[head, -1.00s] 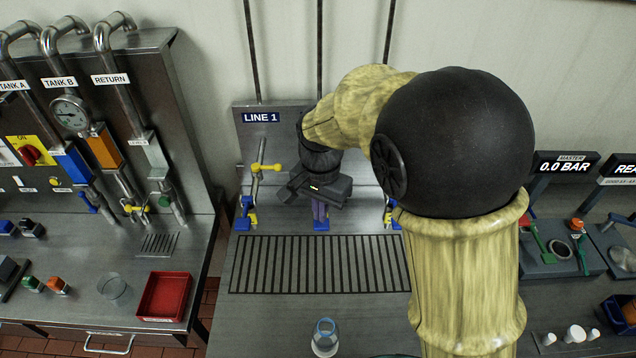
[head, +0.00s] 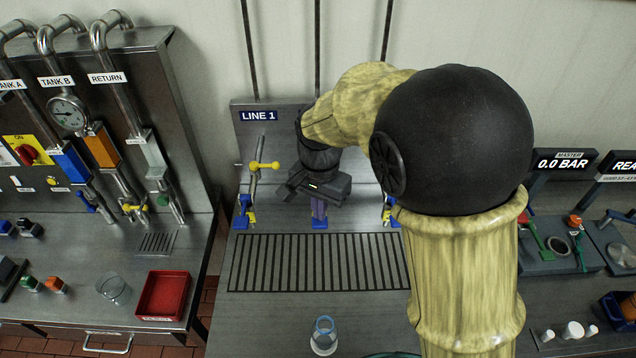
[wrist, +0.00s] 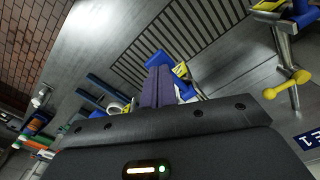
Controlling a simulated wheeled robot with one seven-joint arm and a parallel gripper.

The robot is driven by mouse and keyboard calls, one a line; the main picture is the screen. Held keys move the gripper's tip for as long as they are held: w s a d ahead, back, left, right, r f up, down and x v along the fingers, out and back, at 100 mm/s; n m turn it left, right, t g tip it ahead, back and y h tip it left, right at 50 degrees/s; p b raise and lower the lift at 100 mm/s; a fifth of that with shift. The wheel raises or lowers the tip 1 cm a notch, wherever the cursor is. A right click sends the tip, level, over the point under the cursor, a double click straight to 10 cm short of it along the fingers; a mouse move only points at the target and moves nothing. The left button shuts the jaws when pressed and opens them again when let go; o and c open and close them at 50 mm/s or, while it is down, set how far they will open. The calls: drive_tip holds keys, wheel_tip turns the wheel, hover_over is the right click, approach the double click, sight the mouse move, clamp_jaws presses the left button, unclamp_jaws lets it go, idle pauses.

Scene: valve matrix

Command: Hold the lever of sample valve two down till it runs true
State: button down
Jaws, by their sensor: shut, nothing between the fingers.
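The middle sample valve on the LINE 1 panel is mostly hidden behind my wrist; its blue foot (head: 320,224) shows just below my fingers. My gripper (head: 319,213) points down at it, shut with nothing between the fingers. In the wrist view the closed purple fingers (wrist: 157,85) reach to the blue part (wrist: 158,60), with a yellow lever piece (wrist: 181,71) close beside their tips. I cannot tell whether they touch. The valve's outlet and any flow are hidden.
The left sample valve (head: 246,212) with a yellow-knobbed handle (head: 264,166) stands close by; the right one (head: 388,212) is partly behind my arm. A slotted drain (head: 318,265) lies in front. A clear blue-banded cup (head: 323,338) stands on the bench front. A red tray (head: 163,296) is left.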

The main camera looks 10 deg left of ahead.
drive_tip(key=shift+d+f+b, duration=0.1)
drive_tip(key=shift+f+b, duration=0.95)
drive_tip(key=shift+f, duration=0.65)
drive_tip(key=shift+r, duration=0.1)
idle(1.9)
wheel_tip(320, 180, up, 6)
drive_tip(key=p, duration=0.5)
drive_tip(key=shift+f, duration=0.35)
